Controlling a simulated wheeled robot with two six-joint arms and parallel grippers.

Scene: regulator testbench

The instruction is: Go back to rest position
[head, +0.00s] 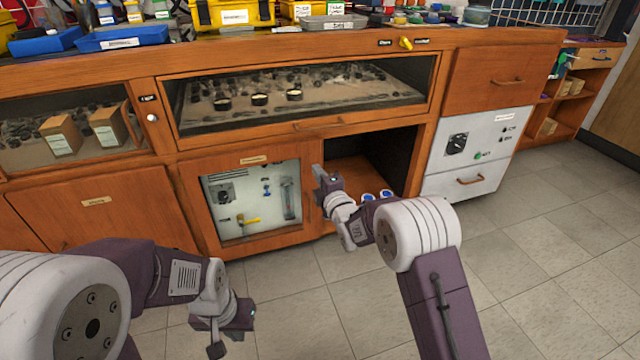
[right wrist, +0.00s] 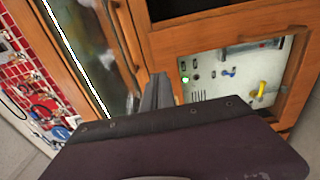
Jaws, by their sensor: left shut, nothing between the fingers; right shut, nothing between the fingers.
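My left gripper (head: 216,348) is low at the lower left of the head view, over the floor in front of the cabinet. It is shut and empty. My right gripper (head: 319,173) is shut and empty in front of the cabinet, between the windowed door (head: 255,204) and the open compartment (head: 358,172). In the right wrist view its closed fingers (right wrist: 157,92) point at the wooden cabinet front, with a lit test panel (right wrist: 230,75) to their right. I cannot tell whether the fingers touch the wood.
The wooden cabinet (head: 95,203) spans the view. Its top holds blue trays (head: 122,38) and yellow cases (head: 235,14). Blue-and-white round items (head: 386,193) sit in the open compartment, close to my right forearm. A grey control panel (head: 473,150) stands right. Tiled floor (head: 560,240) is clear.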

